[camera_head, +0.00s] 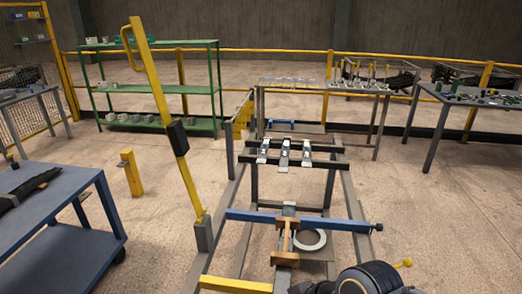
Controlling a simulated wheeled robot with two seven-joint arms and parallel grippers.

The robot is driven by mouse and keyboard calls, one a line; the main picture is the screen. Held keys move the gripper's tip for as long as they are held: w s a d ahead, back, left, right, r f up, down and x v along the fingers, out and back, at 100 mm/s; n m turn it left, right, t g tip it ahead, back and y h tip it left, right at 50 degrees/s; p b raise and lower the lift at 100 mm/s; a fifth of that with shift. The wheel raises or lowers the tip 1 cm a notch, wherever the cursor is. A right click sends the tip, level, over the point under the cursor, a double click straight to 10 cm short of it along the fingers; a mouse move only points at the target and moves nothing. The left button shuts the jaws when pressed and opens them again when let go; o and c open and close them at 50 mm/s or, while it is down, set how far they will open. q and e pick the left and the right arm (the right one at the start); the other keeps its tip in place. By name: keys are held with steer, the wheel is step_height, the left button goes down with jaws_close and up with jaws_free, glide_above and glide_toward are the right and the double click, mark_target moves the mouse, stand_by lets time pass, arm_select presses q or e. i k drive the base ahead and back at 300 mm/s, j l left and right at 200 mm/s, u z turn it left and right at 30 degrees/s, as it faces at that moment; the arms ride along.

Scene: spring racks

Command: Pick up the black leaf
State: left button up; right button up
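A long, dark, slightly curved piece, which looks like the black leaf (33,185), lies on top of the blue cart (62,200) at the left edge. Its near end is cut off by the picture edge. Neither of my grippers can be made out in the head view. A dark rounded part shows at the bottom right, but no gripper fingers show on it.
A frame with a blue crossbar (330,222) and a tall yellow lever (160,100) fills the middle. A green shelf (205,88) stands at the back. Grey tables stand at the far right. Open floor lies between the cart and the frame.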

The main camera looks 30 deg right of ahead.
mark_target(263, 152)
steer(key=k+j, duration=0.15)
steer(key=j, duration=0.15)
steer(key=k+j, duration=0.1)
steer(key=j, duration=0.15)
steer(key=j+z, duration=1)
steer(key=i+j+z, duration=0.1)
steer(key=j+z, duration=0.3)
steer(key=i+j+z, duration=0.1)
steer(key=j+z, duration=0.15)
steer(key=z, duration=0.15)
steer(key=j+z, duration=0.8)
steer(key=k+j+z, duration=0.1)
steer(key=j+z, duration=0.3)
steer(key=i+j+z, duration=0.25)
steer(key=j+z, duration=0.2)
steer(key=j, duration=0.45)
steer(key=i+j+z, duration=0.1)
steer(key=j+z, duration=0.35)
steer(key=j, duration=0.45)
steer(key=j+z, duration=0.4)
steer(key=j, duration=0.55)
steer(key=k+l, duration=0.05)
